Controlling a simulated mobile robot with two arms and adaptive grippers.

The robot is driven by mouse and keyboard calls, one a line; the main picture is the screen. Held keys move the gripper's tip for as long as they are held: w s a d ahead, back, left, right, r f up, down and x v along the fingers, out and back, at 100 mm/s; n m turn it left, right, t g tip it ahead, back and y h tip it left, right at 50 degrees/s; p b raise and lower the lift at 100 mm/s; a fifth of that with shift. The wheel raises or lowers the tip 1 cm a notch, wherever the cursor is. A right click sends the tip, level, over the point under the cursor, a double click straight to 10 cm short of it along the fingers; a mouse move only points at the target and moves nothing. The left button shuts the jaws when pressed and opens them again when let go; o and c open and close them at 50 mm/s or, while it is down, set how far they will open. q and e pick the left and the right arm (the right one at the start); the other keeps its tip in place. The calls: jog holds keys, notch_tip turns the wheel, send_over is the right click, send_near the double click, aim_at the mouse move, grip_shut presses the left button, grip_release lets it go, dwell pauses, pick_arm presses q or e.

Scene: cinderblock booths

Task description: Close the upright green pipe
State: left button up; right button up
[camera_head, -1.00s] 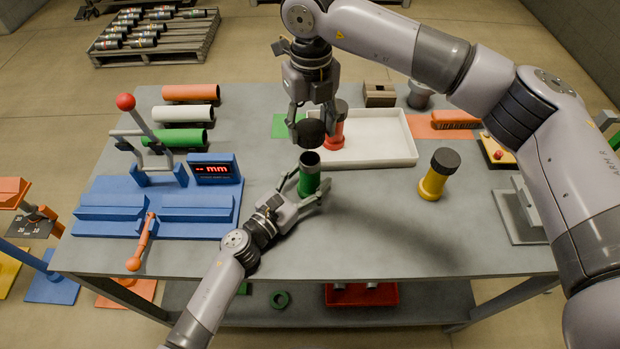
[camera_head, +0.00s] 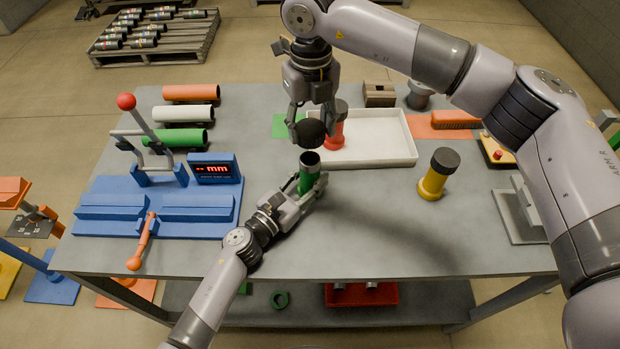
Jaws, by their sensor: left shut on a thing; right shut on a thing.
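The upright green pipe (camera_head: 308,174) stands on the table with its dark open top showing. My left gripper (camera_head: 312,190) is shut on the pipe's lower part from the front left. My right gripper (camera_head: 312,125) is above the pipe, pointing down, and is shut on a black cap (camera_head: 310,134). The cap is tilted and sits a little above the pipe's mouth, apart from it in the picture.
A capped yellow pipe (camera_head: 433,180) stands to the right. A blue measuring fixture (camera_head: 160,228) fills the left side. The front middle of the table (camera_head: 400,240) is clear.

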pick_arm(q)
grip_shut()
pick_arm(e)
send_over(311, 159)
jog(key=shift+f, duration=2.5)
jog(key=shift+f, duration=0.1)
jog(key=shift+f, duration=0.75)
jog(key=shift+f, duration=0.6)
